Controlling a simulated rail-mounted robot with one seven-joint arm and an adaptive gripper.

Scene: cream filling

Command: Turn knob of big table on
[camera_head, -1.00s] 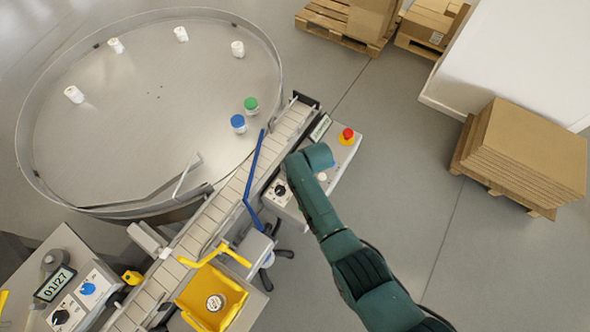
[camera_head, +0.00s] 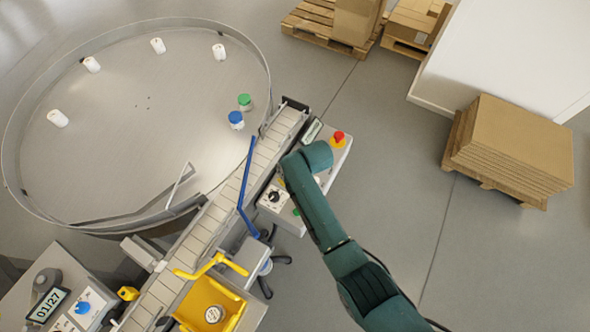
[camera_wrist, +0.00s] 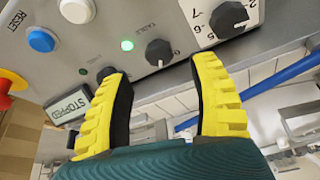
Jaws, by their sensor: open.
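A grey control panel (camera_wrist: 190,55) fills the upper wrist view; it also shows beside the conveyor in the head view (camera_head: 266,214). A black knob (camera_wrist: 158,52) sits there beside a lit green lamp (camera_wrist: 127,45); small print near it seems to read TABLE. Another black knob (camera_wrist: 105,73) is left of it, beside an unlit lamp (camera_wrist: 83,70). My gripper (camera_wrist: 158,75) is open and empty, its yellow-black fingers either side below the first knob, apart from it as far as I can tell. The round big table (camera_head: 120,130) carries several white cups, a blue-lidded and a green-lidded jar.
A numbered dial (camera_wrist: 228,18), blue button (camera_wrist: 42,39), white button (camera_wrist: 77,9) and STOPPED display (camera_wrist: 68,105) surround the knobs. A red stop button (camera_head: 338,136) tops the box. The conveyor (camera_head: 250,168) runs alongside.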

